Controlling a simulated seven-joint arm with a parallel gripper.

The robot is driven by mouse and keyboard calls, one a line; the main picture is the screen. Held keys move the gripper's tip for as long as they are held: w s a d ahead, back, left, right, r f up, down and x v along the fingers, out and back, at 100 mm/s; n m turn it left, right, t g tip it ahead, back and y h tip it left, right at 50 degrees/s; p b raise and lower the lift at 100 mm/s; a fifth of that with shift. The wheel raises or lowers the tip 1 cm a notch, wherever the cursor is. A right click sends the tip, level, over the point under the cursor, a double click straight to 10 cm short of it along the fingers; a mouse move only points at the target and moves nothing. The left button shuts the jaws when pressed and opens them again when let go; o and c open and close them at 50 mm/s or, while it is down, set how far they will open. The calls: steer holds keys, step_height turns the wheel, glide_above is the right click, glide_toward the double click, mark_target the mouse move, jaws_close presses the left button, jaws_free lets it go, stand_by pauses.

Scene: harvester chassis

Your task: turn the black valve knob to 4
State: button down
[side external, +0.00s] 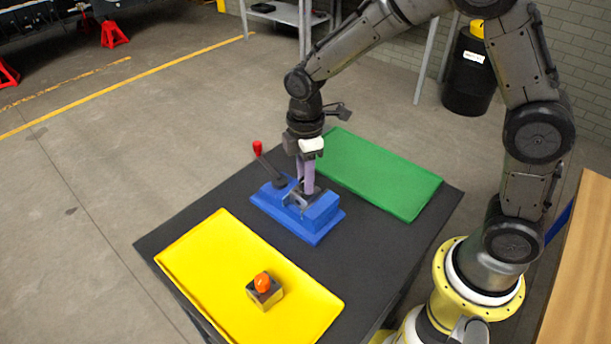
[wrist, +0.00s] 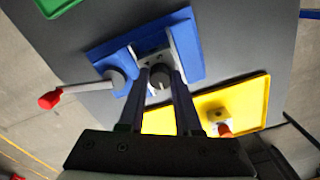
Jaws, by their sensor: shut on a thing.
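The black valve knob (wrist: 160,77) sits on the blue valve block (wrist: 188,48), between two light upright plates. A pale mark shows on its face; I cannot read any numbers around it. My gripper (wrist: 158,82) points down over the block, with its fingers on either side of the knob and shut on it. In the side external view my gripper (side external: 306,186) reaches down into the blue block (side external: 320,213), and its fingers hide the knob there.
A lever with a red tip (side external: 257,148) rises from the block's left end. A yellow tray (side external: 215,265) holds a box with an orange button (side external: 262,282). An empty green tray (side external: 380,172) lies behind on the dark table (side external: 405,255).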

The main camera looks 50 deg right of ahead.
steer(key=m, duration=0.7)
steer(key=shift+r, duration=0.1)
steer(key=m, duration=0.6)
steer(key=shift+m, duration=0.4)
steer(key=m, duration=1.3)
steer(key=shift+m, duration=0.3)
steer(key=c, duration=0.6)
jaws_free()
step_height(320, 180, up, 14)
steer(key=shift+f, duration=0.1)
